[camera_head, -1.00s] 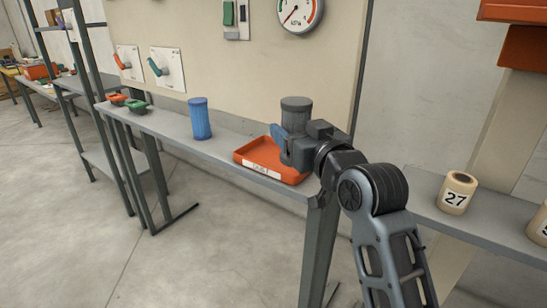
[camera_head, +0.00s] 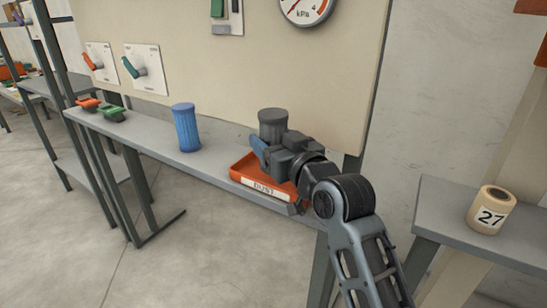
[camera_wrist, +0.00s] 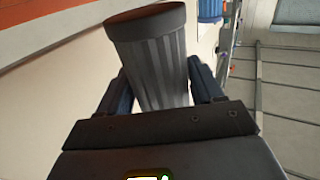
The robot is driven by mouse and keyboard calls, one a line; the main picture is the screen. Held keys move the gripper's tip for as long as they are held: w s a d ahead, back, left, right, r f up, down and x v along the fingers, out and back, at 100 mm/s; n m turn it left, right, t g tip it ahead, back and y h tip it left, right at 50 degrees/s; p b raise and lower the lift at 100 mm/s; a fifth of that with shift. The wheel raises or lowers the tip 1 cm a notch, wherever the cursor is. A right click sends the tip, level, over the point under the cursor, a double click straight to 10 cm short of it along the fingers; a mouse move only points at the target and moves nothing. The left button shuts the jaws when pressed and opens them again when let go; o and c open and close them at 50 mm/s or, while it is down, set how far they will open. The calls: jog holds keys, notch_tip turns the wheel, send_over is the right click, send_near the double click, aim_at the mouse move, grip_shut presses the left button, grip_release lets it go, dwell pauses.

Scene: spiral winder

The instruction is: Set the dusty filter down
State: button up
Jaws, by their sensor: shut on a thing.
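The dusty filter (camera_head: 273,125) is a grey pleated cylinder with a dark cap. It is upright over the orange tray labelled DUST (camera_head: 240,177) on the narrow grey shelf. My gripper (camera_head: 262,152) is shut on the filter from the front right. In the wrist view the filter (camera_wrist: 152,65) stands between the two blue fingers (camera_wrist: 160,88). My gripper hides the filter's lower part, so I cannot tell whether its base touches the tray.
A blue pleated filter (camera_head: 186,128) stands on the shelf (camera_head: 150,137) left of the tray. Orange (camera_head: 88,103) and green (camera_head: 112,114) clips lie farther left. A wall panel (camera_head: 200,60) with levers and a gauge rises behind. A tan roll marked 27 (camera_head: 491,210) stands on a right-hand shelf.

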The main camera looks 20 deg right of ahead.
jog(key=shift+f, duration=1.8)
jog(key=shift+f, duration=0.2)
jog(key=o, duration=1.2)
jog(key=shift+r, duration=0.2)
jog(key=s+d+b, duration=0.1)
jog(key=s, duration=1.1)
jog(key=shift+d, duration=0.1)
